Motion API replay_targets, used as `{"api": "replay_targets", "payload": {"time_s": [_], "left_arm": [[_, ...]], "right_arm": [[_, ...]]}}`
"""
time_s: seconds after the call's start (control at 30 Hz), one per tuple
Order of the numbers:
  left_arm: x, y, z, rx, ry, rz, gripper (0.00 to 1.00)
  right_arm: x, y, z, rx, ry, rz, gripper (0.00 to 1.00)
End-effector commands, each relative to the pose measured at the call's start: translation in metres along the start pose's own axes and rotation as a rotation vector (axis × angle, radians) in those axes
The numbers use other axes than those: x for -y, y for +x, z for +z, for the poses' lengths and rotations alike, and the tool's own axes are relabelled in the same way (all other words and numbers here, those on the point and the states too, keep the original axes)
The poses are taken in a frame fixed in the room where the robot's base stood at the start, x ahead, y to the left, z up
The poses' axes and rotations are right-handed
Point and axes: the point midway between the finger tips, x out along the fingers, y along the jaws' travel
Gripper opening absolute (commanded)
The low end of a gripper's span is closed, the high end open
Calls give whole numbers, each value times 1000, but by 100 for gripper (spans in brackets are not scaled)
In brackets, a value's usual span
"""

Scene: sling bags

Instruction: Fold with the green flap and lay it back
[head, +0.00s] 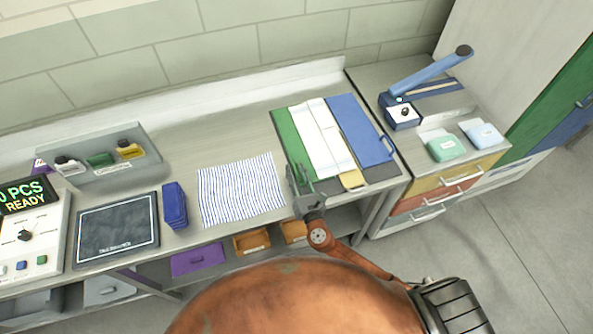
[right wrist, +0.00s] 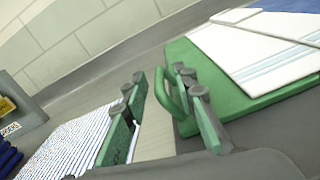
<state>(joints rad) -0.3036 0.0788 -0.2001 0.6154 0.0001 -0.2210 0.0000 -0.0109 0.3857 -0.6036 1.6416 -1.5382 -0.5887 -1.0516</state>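The green flap (head: 287,133) lies flat at the left side of the folding board; its loop handle (right wrist: 169,97) stands at its left edge in the right wrist view. A white cloth (head: 322,138) lies over the middle of the board and part of the green flap; it also shows in the right wrist view (right wrist: 250,50). The blue flap (head: 360,130) lies flat at the right. My right gripper (head: 302,180) is open at the green flap's front left corner. In the right wrist view its fingers (right wrist: 160,118) are apart, with the handle between or just beyond them. My left gripper is not in view.
A blue-and-white striped cloth (head: 240,188) lies left of the board. A yellow tab (head: 352,180) shows at the board's front. A blue lever device (head: 402,113) and two folded stacks, green (head: 445,147) and pale blue (head: 482,134), stand at the right. A grey tray (head: 140,170) is at the left.

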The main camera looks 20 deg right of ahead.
Motion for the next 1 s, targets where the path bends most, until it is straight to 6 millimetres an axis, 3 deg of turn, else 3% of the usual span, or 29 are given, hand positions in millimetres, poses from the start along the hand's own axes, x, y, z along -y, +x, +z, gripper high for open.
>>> {"api": "replay_targets", "payload": {"time_s": [0.27, 0.63, 1.0], "left_arm": [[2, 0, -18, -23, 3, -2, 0], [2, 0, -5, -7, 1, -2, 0], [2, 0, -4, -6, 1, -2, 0]], "right_arm": [[0, 1, 0, 0, 1, 0, 25], [-1, 1, 0, 0, 1, 2, 0], [-3, 1, 0, -1, 3, 5, 0]]}}
